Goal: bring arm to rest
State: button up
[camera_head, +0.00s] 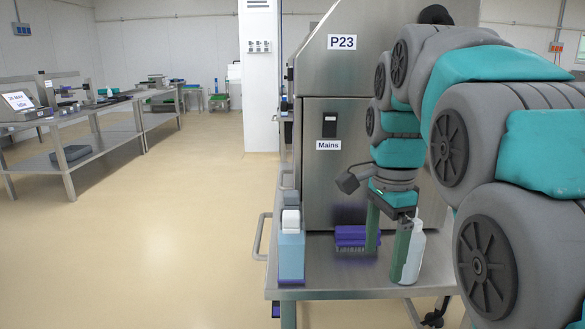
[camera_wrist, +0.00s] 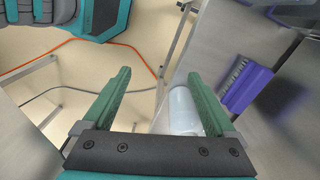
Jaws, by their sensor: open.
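My gripper (camera_head: 385,264) hangs from my grey and teal arm, pointing down over the steel side table. Its two green fingers are apart, with nothing seen held between them. In the wrist view my gripper (camera_wrist: 159,75) also shows its fingers spread wide. A white bottle (camera_head: 413,256) stands on the table close beside the right finger. In the wrist view a white rounded thing (camera_wrist: 182,108), likely this bottle, shows near the right finger and partly behind it; I cannot tell whether they touch.
The steel machine marked P23 (camera_head: 318,80) stands behind the table (camera_head: 340,285). A purple rack (camera_head: 352,235) and a light blue box with a white roll (camera_head: 291,252) sit on the table. An orange cable (camera_wrist: 130,46) lies on the floor. Open floor (camera_head: 150,240) lies left.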

jog(key=s+f+n+g, duration=0.1)
jog(key=s+f+n, duration=1.3)
jog(key=s+f, duration=0.5)
jog(key=s, duration=0.4)
jog(key=shift+s+f+n+g, duration=0.3)
jog(key=shift+s+n, duration=0.05)
jog(key=shift+n, duration=0.05)
jog(key=shift+a, duration=0.1)
